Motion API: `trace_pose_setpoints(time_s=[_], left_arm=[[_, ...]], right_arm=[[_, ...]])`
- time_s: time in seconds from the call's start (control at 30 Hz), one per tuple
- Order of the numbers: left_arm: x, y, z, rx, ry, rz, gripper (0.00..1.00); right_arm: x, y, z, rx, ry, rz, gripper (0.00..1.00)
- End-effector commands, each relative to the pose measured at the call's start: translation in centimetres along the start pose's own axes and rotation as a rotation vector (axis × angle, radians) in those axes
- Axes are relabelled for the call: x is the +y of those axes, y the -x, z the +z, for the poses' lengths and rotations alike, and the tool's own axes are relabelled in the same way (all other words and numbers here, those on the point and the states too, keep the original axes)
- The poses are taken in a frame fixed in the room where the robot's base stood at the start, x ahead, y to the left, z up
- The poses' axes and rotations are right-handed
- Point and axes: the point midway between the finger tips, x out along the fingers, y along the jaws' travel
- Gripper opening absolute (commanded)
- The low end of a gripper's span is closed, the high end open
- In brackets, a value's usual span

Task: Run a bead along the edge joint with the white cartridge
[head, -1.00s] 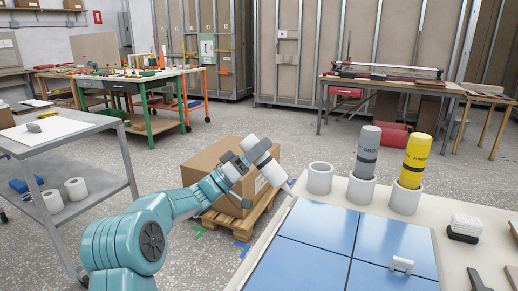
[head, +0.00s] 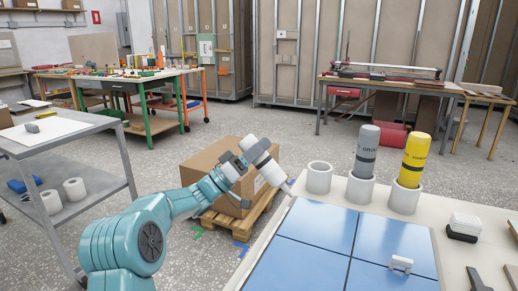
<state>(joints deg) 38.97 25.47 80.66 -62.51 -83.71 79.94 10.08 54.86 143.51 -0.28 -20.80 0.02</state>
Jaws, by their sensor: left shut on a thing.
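My left gripper (head: 238,166) is shut on the white cartridge (head: 264,160). It holds the cartridge tilted, with the nozzle (head: 287,190) pointing down and right, near the left edge of the worktable. I cannot tell whether the nozzle tip touches anything. A panel of blue tiles (head: 320,238) with thin joints lies on the table (head: 285,222). An empty white holder cup (head: 319,178) stands behind the tiles. My right gripper does not show.
A grey cartridge (head: 367,152) and a yellow cartridge (head: 414,160) stand in white cups to the right. A small white piece (head: 401,264) sits on the tiles. A white-and-black block (head: 463,227) lies at the right. A cardboard box (head: 210,163) on a pallet stands behind my left arm.

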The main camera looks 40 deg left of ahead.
Motion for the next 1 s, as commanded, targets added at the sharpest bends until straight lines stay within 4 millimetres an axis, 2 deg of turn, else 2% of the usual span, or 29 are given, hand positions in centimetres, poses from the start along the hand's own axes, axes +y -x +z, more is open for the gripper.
trace_pose_setpoints(time_s=[0.7, 1.0], left_arm=[[0.1, 0.0, 0.6, 0.001, -0.002, 0.002, 0.1], [1.1, 0.9, 0.7, 0.001, -0.002, 0.001, 0.1]], right_arm=[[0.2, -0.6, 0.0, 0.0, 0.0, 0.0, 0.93], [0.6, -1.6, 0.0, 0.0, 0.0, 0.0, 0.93]])
